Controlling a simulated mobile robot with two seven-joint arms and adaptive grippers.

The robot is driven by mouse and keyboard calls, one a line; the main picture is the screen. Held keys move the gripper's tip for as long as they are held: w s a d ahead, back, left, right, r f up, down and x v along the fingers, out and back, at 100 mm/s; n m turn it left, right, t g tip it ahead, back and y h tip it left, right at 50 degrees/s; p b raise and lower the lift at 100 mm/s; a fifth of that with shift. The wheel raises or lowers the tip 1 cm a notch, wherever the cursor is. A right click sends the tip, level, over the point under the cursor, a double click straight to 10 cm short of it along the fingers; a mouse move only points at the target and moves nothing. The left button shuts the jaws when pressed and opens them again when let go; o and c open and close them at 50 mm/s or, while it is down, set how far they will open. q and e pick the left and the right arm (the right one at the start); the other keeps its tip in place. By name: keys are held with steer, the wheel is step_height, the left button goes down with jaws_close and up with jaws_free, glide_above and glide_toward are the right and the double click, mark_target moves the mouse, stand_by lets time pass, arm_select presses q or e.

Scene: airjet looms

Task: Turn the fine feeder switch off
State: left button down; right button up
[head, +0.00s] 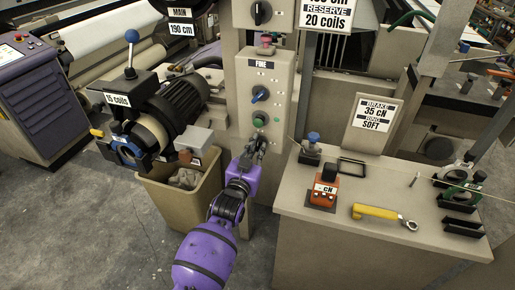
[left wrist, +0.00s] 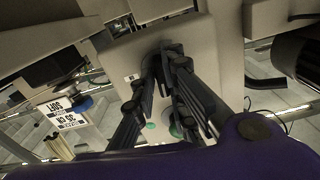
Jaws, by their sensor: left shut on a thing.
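The FINE feeder panel (head: 266,82) is a beige box with a label. Its blue switch (head: 259,95) shows in the head view with its handle slanting; its exact setting is too small to read. Below the switch is a dark green button (head: 259,118). My left gripper (head: 258,141) is low in front of the panel, under that button and apart from the switch in the picture. In the left wrist view the gripper's fingers (left wrist: 171,50) come together at their tips. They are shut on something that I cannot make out. My right gripper is in neither view.
A red button (head: 266,40) tops the panel. A bin (head: 190,205) and a black motor-like drum (head: 172,112) stand left. A bench (head: 385,225) at right holds an orange block (head: 324,187) and a yellow-handled tool (head: 376,212). A sign (head: 373,122) stands behind.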

arm_select(q)
steer(key=shift+w+a+r+n, duration=0.1)
steer(key=shift+a+r+n, duration=0.15)
steer(key=shift+n, duration=0.35)
steer(key=c, duration=1.9)
jaws_free()
steer(key=shift+o, duration=0.3)
steer(key=shift+f, duration=0.15)
steer(key=shift+s+f, duration=0.1)
steer(key=shift+s, duration=0.3)
steer(key=v, duration=1.1)
steer(key=shift+s, duration=0.15)
steer(key=shift+a, duration=0.15)
